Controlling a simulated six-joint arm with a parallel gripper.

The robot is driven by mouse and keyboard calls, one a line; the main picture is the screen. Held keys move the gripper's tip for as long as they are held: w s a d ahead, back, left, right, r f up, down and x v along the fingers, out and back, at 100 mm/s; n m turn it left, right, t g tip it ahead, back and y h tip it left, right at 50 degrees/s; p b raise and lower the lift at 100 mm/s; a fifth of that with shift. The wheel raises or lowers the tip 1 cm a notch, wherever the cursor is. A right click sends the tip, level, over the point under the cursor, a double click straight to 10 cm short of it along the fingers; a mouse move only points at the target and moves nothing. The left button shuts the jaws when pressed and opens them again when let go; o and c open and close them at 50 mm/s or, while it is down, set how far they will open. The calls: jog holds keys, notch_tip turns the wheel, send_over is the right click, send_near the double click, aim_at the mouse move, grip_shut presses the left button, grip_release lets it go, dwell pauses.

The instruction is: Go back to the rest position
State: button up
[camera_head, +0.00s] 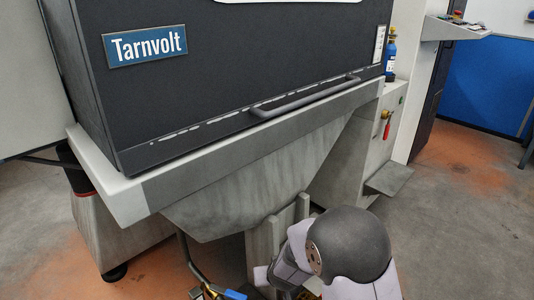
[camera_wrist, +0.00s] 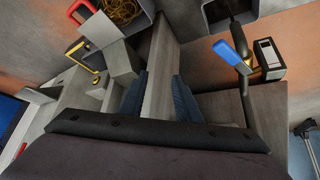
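My gripper (camera_wrist: 158,98) shows in the wrist view as two dark blue-grey fingers set apart, with a gap between them. It is open, and I see nothing held in it. In the head view my arm's dark round joint is at the bottom right, and the gripper itself cannot be made out there.
The dark Tarnvolt machine (camera_head: 230,70) has a front handle (camera_head: 305,97). A blue bottle (camera_head: 390,58) stands at right.

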jog(key=s+d+r+m+g+p, duration=0.1)
jog(key=s+d+r+g+p, duration=0.15)
jog(key=s+d+r, duration=0.65)
jog(key=s+d+r+m+g+p, duration=0.1)
jog(key=s+d+r+g, duration=0.25)
jog(key=s, duration=1.15)
notch_tip(320, 180, up, 37)
jog(key=p, duration=3.8)
jog(key=shift+g+h, duration=0.3)
jog(key=shift+g, duration=0.1)
